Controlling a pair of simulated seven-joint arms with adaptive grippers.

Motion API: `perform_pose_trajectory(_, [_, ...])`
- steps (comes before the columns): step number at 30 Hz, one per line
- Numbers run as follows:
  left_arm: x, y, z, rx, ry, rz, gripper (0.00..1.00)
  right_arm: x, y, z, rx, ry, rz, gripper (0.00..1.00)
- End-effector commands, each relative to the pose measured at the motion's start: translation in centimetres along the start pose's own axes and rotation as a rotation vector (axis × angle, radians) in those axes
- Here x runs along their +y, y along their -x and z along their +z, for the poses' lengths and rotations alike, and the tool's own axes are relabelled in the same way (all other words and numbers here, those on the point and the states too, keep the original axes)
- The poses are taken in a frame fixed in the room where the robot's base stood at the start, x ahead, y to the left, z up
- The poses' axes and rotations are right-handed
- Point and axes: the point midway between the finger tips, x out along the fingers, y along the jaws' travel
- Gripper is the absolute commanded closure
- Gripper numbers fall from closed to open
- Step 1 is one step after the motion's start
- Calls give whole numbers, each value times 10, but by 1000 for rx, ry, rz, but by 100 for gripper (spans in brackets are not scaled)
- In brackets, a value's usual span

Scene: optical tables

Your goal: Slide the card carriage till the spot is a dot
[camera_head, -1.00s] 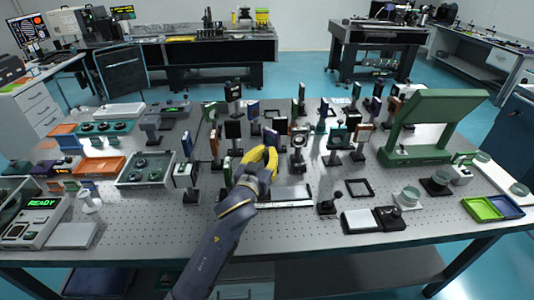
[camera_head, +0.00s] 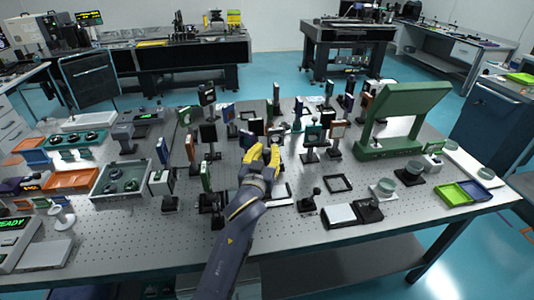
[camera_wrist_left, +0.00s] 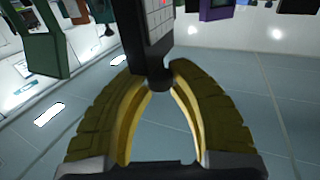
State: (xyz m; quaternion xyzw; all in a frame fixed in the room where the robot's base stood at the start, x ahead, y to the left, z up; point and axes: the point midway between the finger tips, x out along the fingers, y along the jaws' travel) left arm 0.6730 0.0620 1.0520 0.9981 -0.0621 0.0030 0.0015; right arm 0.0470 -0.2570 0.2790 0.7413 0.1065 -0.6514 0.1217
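My left gripper (camera_head: 262,158) reaches over the middle of the bench, above a pale metal rail (camera_head: 279,193) that the gripper and arm partly cover. In the left wrist view, the yellow-lined fingers (camera_wrist_left: 161,82) close in on the dark knob at the foot of the card carriage (camera_wrist_left: 135,40). The tips appear to touch the knob on both sides. The carriage bears a white gridded card (camera_wrist_left: 159,24), with a small red mark at the top edge of the picture. The whole spot's shape cannot be told. My right gripper is not in view.
Several posted optics crowd behind the gripper. A dark square frame (camera_head: 338,183) and a small posted part (camera_head: 308,202) stand to the right. A large green stand (camera_head: 400,118) is farther right.

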Motion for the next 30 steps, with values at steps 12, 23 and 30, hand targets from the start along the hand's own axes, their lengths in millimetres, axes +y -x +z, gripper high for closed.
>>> perform_pose_trajectory(12, [0, 0, 1, -3, -1, -1, 55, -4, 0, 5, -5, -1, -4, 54])
perform_pose_trajectory(23, [0, 30, 3, -6, 1, -1, 55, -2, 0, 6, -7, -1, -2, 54])
perform_pose_trajectory(30, [0, 73, 2, -4, 0, -1, 55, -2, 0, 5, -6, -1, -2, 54])
